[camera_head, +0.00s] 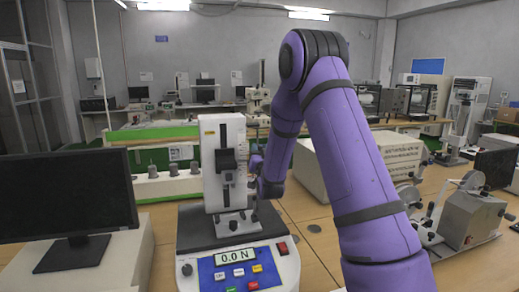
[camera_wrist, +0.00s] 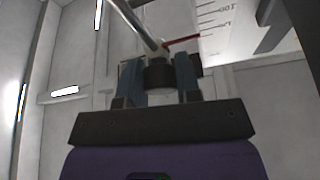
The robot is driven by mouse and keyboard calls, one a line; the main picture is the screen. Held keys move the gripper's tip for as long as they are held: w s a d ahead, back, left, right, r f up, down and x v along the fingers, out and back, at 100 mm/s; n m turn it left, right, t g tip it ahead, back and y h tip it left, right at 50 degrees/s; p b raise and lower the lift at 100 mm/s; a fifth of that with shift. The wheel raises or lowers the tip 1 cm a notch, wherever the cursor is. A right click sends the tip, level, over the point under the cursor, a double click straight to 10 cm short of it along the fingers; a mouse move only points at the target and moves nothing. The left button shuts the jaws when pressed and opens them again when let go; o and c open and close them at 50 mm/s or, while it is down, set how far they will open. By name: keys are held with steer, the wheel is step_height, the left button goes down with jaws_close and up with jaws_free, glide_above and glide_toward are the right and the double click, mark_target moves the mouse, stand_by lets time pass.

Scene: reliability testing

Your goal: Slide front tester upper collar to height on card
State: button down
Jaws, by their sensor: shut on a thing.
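The front tester has a white upright column (camera_head: 212,180) on a dark plate. Its base has a blue panel and a display (camera_head: 235,256) reading 0.0 N. A dark carriage (camera_head: 227,160) sits on the column's front. My gripper (camera_head: 257,165) is at the column's right side, partly hidden by my arm. In the wrist view, my gripper (camera_wrist: 161,80) is shut on a dark round collar knob (camera_wrist: 160,76). A metal rod (camera_wrist: 136,24) and a red pointer (camera_wrist: 183,41) show just beyond it. The pointer is beside a white scale (camera_wrist: 222,30). I cannot tell which collar this is, and no height card is readable.
A black monitor (camera_head: 66,190) stands at the left. A grey machine with reels (camera_head: 470,215) stands at the right, and a beige box (camera_head: 400,155) is behind my arm. White equipment with several knobs (camera_head: 168,182) is behind the tester.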

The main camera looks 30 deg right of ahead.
steer(key=c, duration=0.8)
jaws_free()
steer(key=shift+s, duration=0.1)
steer(key=v, duration=1)
steer(key=shift+s, duration=0.3)
steer(key=shift+a, duration=0.15)
steer(key=s+a+r+n+g+y, duration=0.3)
steer(key=s+a+r+g+y, duration=0.4)
steer(key=r, duration=0.3)
steer(key=s+a+r+n+g, duration=0.1)
steer(key=s+a+g, duration=0.3)
steer(key=s, duration=1)
steer(key=s+a+r+n+g+y, duration=0.1)
steer(key=s+a+n+g, duration=0.1)
steer(key=s, duration=1.2)
steer(key=a+g, duration=0.1)
steer(key=g, duration=0.1)
steer(key=shift+a+r+n+g, duration=0.2)
steer(key=shift+a+n+g, duration=0.1)
steer(key=shift+a+g, duration=0.1)
